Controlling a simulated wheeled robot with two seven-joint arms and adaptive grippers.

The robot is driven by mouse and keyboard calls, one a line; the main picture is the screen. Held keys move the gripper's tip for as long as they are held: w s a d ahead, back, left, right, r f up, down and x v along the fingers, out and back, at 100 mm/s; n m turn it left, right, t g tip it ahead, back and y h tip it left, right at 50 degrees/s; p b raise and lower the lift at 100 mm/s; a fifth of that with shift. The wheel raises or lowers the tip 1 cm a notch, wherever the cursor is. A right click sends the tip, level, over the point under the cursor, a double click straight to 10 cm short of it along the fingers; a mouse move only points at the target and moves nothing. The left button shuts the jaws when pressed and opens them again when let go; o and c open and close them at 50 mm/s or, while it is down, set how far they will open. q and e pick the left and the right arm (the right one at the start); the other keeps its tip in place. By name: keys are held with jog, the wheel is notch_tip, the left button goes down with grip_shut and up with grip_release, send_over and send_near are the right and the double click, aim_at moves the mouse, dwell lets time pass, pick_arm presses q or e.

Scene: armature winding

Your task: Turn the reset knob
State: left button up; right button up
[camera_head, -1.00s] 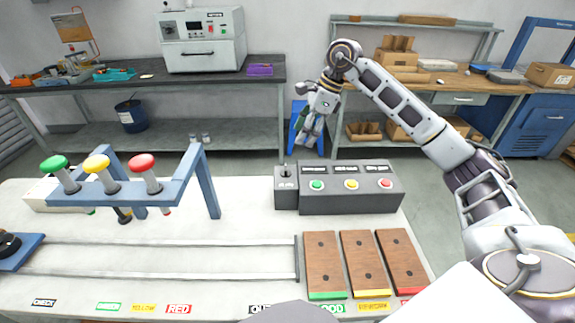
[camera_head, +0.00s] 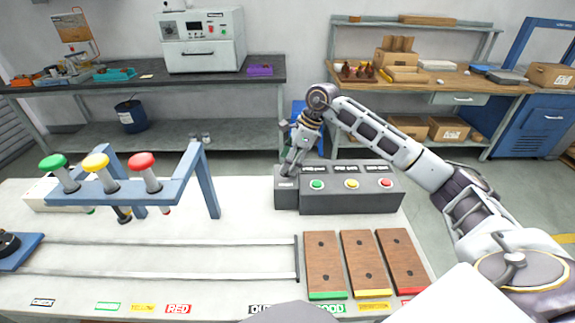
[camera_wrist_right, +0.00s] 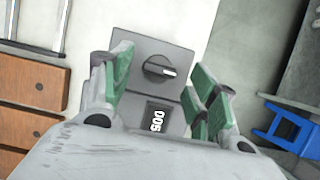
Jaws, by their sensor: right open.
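The reset knob (camera_wrist_right: 159,68) is a dark round knob with a light pointer mark, on the grey face of a small box. It sits between the open green-padded fingers of my right gripper (camera_wrist_right: 160,85) in the right wrist view, with a gap on each side. My left gripper is not seen.
The panel carries green, yellow and red buttons (camera_head: 351,184). A blue rack (camera_head: 190,185) with green, yellow and red knobs stands to the left. Several wooden blocks (camera_head: 324,262) lie in front of the panel. White table surface (camera_head: 250,215) is clear between rack and panel.

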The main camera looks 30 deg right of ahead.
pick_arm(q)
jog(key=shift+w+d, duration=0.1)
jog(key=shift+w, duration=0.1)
pick_arm(e)
jog(key=shift+x, duration=1)
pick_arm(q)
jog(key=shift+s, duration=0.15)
pick_arm(e)
jog(key=shift+c, duration=1.1)
jog(key=c, duration=0.8)
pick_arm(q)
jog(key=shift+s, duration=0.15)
